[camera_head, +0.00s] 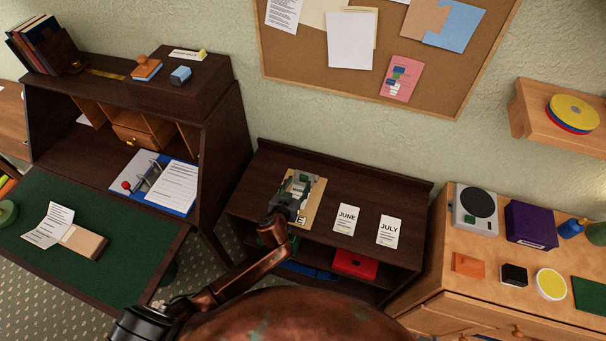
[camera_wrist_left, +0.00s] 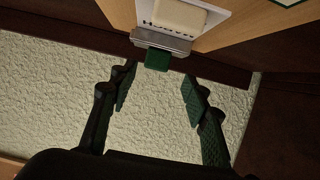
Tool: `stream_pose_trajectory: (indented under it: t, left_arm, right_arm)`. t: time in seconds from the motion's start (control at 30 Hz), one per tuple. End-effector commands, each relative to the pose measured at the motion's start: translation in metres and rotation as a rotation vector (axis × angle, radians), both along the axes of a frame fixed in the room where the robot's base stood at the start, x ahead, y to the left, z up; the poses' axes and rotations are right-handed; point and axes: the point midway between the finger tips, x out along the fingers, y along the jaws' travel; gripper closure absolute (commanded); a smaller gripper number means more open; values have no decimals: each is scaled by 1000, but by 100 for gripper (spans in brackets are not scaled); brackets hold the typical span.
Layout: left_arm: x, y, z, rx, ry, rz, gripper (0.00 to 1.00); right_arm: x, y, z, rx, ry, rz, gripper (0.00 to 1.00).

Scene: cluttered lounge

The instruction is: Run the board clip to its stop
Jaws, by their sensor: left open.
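The tan board (camera_head: 315,206) lies on the dark low cabinet, with a card on it. The wrist view shows the board's wood (camera_wrist_left: 217,39) with a white sheet and a cream block. A grey metal clip (camera_wrist_left: 178,42) crosses the board near its edge and has a green tab (camera_wrist_left: 157,61). My left gripper (camera_head: 290,203) is over the board and hides part of it. In the wrist view, my left gripper (camera_wrist_left: 160,90) is open, its fingers apart on either side of the tab's line, with nothing between them. My right gripper is not in view.
A JUNE card (camera_head: 346,219) and a JULY card (camera_head: 389,231) lie right of the board on the cabinet (camera_head: 270,165). A red box (camera_head: 354,264) sits on the shelf below. A desk stands left and a cluttered wooden sideboard (camera_head: 440,268) right.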

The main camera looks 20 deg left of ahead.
Motion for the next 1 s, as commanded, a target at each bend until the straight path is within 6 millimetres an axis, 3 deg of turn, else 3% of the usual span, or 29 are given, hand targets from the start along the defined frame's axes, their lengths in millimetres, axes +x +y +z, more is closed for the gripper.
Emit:
stream_pose_trajectory:
  t: [0.17,0.4,0.7,1.0]
  left_arm:
    - [30,-5,-12,3,-2,-8,56]
    - [50,-6,-20,1,0,-7,56]
    - [52,-4,-20,0,-1,-4,56]
    - [52,-3,-21,0,-1,-3,76]
  right_arm:
    - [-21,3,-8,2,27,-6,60]
    - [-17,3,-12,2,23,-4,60]
    - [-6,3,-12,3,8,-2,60]
    - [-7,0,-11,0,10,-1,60]
